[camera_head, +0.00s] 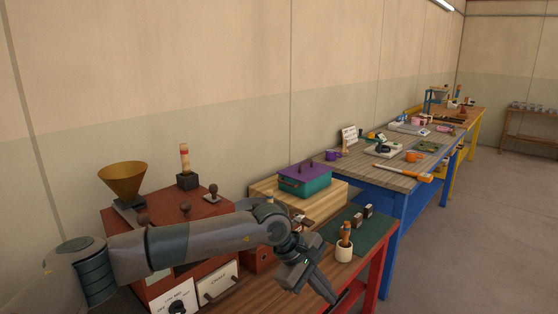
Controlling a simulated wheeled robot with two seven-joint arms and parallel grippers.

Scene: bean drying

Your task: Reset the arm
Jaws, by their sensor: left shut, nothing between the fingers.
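My left arm comes in from the left and stretches across the front of the near workbench (250,297). My left gripper (326,291) points down and to the right above the front part of that bench. Its fingers are shut with nothing between them. My right gripper is not in view.
A red cabinet (120,228) with a brass funnel (123,178) stands behind my left arm. A teal box with a purple lid (305,181) sits on a wooden block (262,190). A dark green mat (374,232) lies right. A blue-legged table (393,240) stands beyond. Grey floor (470,240) is clear.

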